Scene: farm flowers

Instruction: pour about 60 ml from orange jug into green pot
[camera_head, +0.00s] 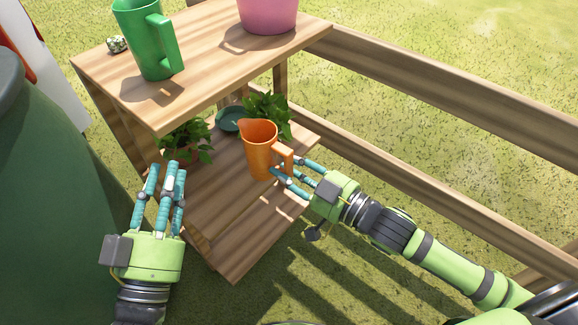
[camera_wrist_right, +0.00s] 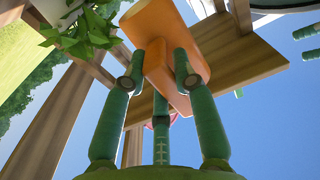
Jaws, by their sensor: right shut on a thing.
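The orange jug (camera_head: 260,150) is at the lower shelf, spout to the left and handle to the right; it looks roughly upright. My right gripper (camera_head: 284,172) is shut on its handle. In the right wrist view the fingers close around the orange handle (camera_wrist_right: 165,75). I cannot tell whether the jug's base touches the shelf. A dark green round pot or dish (camera_head: 230,119) shows behind the jug, partly hidden by leaves. My left gripper (camera_head: 168,168) is open and empty, in front of the shelf's left side.
A green jug (camera_head: 150,45) and a pink pot (camera_head: 267,14) stand on the upper shelf (camera_head: 195,85). Leafy plants (camera_head: 186,138) (camera_head: 268,112) stand on the lower shelf (camera_head: 228,215). A large dark green barrel (camera_head: 45,200) is at left, a wooden fence (camera_head: 430,90) at right.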

